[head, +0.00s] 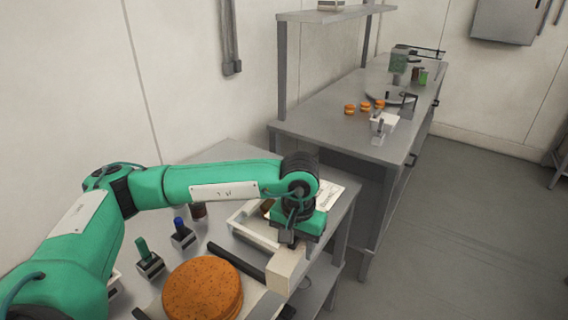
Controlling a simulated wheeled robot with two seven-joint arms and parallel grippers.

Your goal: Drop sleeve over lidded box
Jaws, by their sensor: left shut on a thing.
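My left gripper (291,240) points down over the right part of the near table. It is shut on a pale cream, box-shaped piece (285,270), which looks like the sleeve. I cannot see whether it is open underneath, or whether it is clear of the table. No separate lidded box can be made out; the arm and the held piece hide part of the table. My right gripper does not show.
A large orange-brown speckled round (203,290) lies at the front of the near table. A dark bar (236,262) lies behind it. A pale tray (245,218) is partly behind my gripper. Small holders (150,265) stand left. A farther bench (330,115) carries small items.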

